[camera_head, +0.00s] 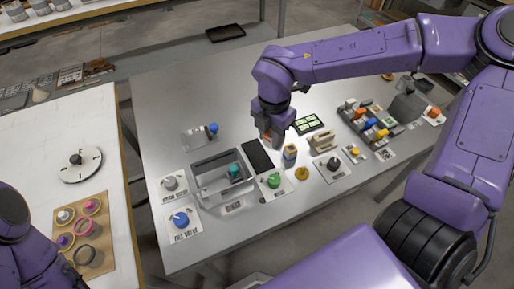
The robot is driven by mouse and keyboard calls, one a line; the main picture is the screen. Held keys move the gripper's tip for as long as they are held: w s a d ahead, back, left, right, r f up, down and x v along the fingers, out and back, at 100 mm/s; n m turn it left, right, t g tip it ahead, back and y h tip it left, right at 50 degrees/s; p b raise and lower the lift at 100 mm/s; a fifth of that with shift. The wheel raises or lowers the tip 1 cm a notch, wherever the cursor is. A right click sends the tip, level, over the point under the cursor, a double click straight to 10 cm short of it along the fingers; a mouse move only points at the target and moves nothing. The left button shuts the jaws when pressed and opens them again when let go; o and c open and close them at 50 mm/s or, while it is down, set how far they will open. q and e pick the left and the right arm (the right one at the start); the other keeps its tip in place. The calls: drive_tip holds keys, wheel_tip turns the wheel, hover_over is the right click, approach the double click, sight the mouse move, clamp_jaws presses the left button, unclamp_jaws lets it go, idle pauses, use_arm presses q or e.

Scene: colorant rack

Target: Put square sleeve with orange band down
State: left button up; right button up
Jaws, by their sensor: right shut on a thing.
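My right gripper (272,138) is over the middle of the metal table (200,98), pointing down. It is shut on the square sleeve with orange band (267,138), of which only a small orange patch shows at the fingertips. The fingers hide the rest, and I cannot tell whether its underside touches the table. Just right of the fingertips stands a small square piece with a yellow band and dark top (290,153). My left arm shows at the lower left edge, but its gripper is out of view.
A black pad (257,157) lies just below the gripper. A grey open bin (205,178) stands to its left. A green-knobbed piece (274,181), a yellow piece (302,173) and a beige block (323,140) are close by. A colorant rack (372,125) stands right.

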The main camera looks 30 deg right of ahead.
hover_over(257, 156)
wheel_tip(257, 156, down, 5)
drive_tip(key=shift+f, duration=0.1)
wheel_tip(257, 156, down, 3)
drive_tip(key=shift+r, duration=0.2)
drive_tip(key=shift+f, duration=0.15)
drive_tip(key=shift+f, duration=0.1)
drive_tip(key=shift+f, duration=0.15)
drive_tip(key=o, duration=1)
wheel_tip(257, 156, up, 13)
drive_tip(key=shift+f, duration=0.2)
